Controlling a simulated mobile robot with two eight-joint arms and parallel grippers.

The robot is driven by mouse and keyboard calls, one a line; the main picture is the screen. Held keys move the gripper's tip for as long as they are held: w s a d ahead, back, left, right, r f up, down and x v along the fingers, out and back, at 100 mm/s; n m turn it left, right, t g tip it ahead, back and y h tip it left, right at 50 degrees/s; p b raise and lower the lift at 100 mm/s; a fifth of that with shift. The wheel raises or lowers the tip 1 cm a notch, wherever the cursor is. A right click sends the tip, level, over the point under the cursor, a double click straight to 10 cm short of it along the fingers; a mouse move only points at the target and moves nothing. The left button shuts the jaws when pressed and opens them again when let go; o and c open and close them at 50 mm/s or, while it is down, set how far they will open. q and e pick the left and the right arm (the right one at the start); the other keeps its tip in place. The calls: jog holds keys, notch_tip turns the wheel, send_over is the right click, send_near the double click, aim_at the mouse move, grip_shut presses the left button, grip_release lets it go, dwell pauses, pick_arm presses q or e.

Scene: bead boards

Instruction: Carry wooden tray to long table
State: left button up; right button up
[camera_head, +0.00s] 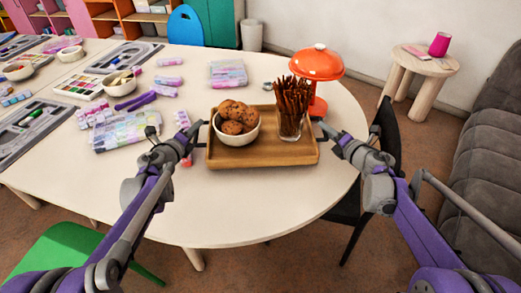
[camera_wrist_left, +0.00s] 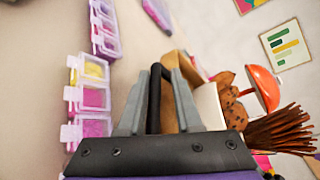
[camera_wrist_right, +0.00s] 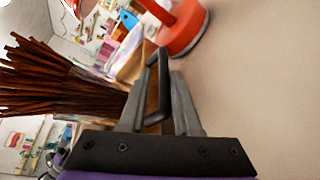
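The wooden tray (camera_head: 250,158) rests on the white rounded table (camera_head: 215,210). It carries a white bowl of cookies (camera_head: 236,122) on its left and a glass of dark brown sticks (camera_head: 291,105) on its right. My left gripper (camera_head: 197,144) is at the tray's left end, its fingers close around a black handle (camera_wrist_left: 155,95). My right gripper (camera_head: 328,139) is at the right end, its fingers on both sides of the other black handle (camera_wrist_right: 152,85). The fingertip contact is partly hidden.
An orange lamp (camera_head: 316,65) stands just behind the tray's right end. Bead boxes (camera_head: 126,131) and purple pieces lie to the left. A dark chair (camera_head: 385,135) is beside the table at right, a green chair (camera_head: 70,250) at front left. A round stool (camera_head: 425,62) stands by the wall.

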pick_arm(q)
jog(key=shift+o, duration=1.2)
jog(key=shift+r, duration=0.15)
pick_arm(e)
jog(key=shift+o, duration=1.2)
jog(key=shift+r, duration=0.15)
pick_arm(q)
jog(key=o, duration=0.5)
jog(key=shift+s, duration=0.1)
jog(key=shift+s, duration=0.1)
jog(key=v, duration=1.1)
jog(key=shift+s, duration=0.35)
jog(key=shift+a+r, duration=0.1)
jog(key=shift+a, duration=0.05)
pick_arm(e)
jog(key=o, duration=0.8)
